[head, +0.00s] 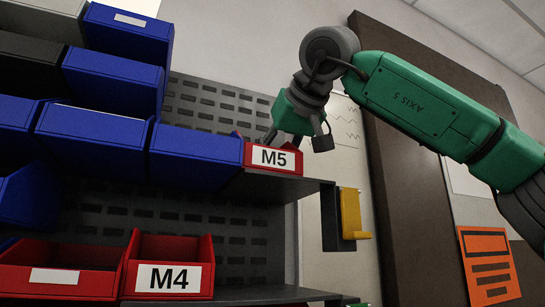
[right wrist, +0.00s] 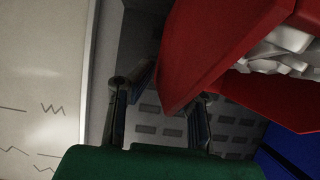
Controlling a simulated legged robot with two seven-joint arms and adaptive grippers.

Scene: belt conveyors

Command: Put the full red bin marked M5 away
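The red bin marked M5 (head: 274,158) sits on the upper shelf, at its right end, beside a blue bin. Its label faces me. In the right wrist view the red bin (right wrist: 215,45) fills the upper right, tilted in the picture, with white pieces inside (right wrist: 285,50). My right gripper (head: 296,138) is just above and behind the bin's right side in the head view. Its fingers are spread; in the right wrist view (right wrist: 158,115) a red wall edge shows between or just beyond them, with a gap to the left finger. My left gripper is not in view.
Blue bins (head: 95,125) fill the shelves to the left. A red bin marked M4 (head: 170,278) stands on the lower shelf (head: 235,294), another red bin (head: 55,280) beside it. A yellow bracket (head: 352,214) juts out right of the upper shelf (head: 290,187).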

